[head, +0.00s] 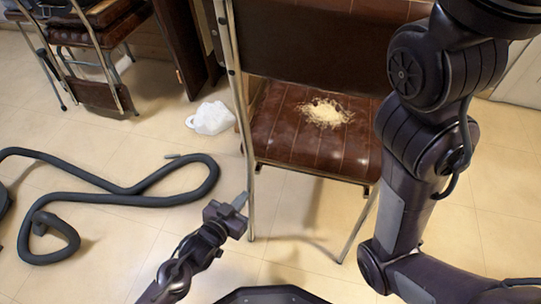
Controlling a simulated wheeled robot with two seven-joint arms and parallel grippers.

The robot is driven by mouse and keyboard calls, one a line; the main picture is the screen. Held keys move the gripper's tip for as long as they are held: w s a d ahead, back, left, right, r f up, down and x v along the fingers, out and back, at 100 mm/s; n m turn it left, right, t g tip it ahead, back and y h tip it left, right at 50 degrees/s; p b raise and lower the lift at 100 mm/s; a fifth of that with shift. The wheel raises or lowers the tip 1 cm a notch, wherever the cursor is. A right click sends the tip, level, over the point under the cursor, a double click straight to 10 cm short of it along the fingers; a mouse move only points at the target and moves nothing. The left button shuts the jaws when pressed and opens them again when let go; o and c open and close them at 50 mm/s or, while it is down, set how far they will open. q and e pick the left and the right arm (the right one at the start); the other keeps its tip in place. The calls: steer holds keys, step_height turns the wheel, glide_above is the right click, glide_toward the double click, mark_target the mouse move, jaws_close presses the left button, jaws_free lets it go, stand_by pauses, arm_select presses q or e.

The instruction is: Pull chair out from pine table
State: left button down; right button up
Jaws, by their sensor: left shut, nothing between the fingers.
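The chair (276,140) has a brown padded seat and back and a shiny metal tube frame. It stands right of centre in the head view. A heap of pale shavings (326,112) lies on its seat. My left gripper (240,202) is shut and empty. In the picture it is beside the chair's near left metal upright, low down; I cannot tell whether it touches. My right arm rises in front of the chair's right side and hides part of it. My right gripper is out of view. I cannot make out the pine table for sure.
A dark hose (130,192) coils on the tiled floor at left. Another brown chair (95,30) stands at the upper left, near a dark wooden panel (178,40). Floor between hose and chair is clear.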

arm_select(q)
steer(key=v, duration=0.1)
steer(key=p+v, duration=0.2)
steer(key=shift+s+a+f, duration=0.2)
steer(key=shift+s+a, duration=0.05)
steer(key=shift+s, duration=0.05)
steer(key=c, duration=2.2)
jaws_free()
steer(key=c, duration=1)
jaws_free()
steer(key=s+a+p, duration=0.5)
steer(key=s, duration=0.3)
steer(key=shift+s, duration=0.3)
